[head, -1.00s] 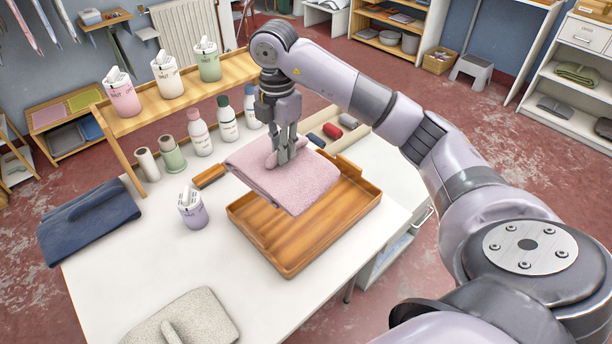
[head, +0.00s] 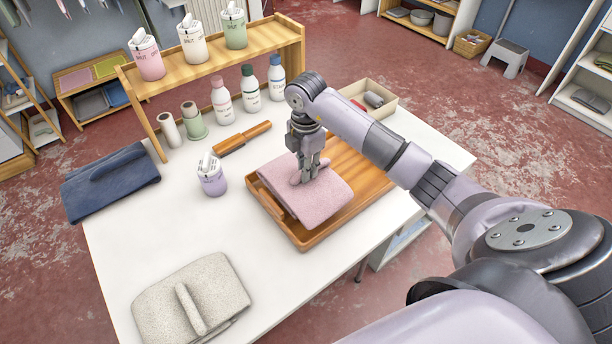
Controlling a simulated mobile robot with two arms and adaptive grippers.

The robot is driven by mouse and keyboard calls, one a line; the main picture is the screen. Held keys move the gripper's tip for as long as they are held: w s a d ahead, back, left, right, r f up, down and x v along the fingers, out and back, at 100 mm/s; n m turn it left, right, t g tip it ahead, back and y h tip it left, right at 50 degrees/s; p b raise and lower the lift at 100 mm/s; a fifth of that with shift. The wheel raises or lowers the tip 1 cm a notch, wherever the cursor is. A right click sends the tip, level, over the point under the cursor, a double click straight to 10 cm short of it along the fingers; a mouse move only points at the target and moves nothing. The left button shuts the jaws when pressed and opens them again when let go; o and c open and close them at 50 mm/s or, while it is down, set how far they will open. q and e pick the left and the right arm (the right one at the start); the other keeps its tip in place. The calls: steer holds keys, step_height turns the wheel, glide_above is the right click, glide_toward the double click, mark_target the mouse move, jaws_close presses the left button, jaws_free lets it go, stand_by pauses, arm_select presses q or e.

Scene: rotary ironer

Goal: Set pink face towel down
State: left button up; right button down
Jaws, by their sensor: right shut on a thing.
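The pink face towel (head: 318,198) is folded and lies over the left part of the wooden tray (head: 374,188) on the white table. It is slightly tilted, and I cannot tell whether it rests fully on the tray floor. My right gripper (head: 306,178) points down and is shut on a raised fold of the towel. My left gripper is not in view.
A navy towel (head: 110,182) and a grey towel (head: 190,300) lie on the table. Bottles (head: 249,89) and a wooden shelf (head: 212,64) line the back.

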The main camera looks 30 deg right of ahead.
step_height(320, 180, down, 4)
steer(key=shift+r, duration=0.15)
steer(key=shift+f, duration=0.2)
steer(key=c, duration=1.5)
jaws_free()
steer(key=shift+c, duration=0.2)
step_height(320, 180, up, 12)
steer(key=shift+r+b, duration=0.2)
steer(key=shift+b, duration=0.15)
steer(key=shift+f, duration=0.1)
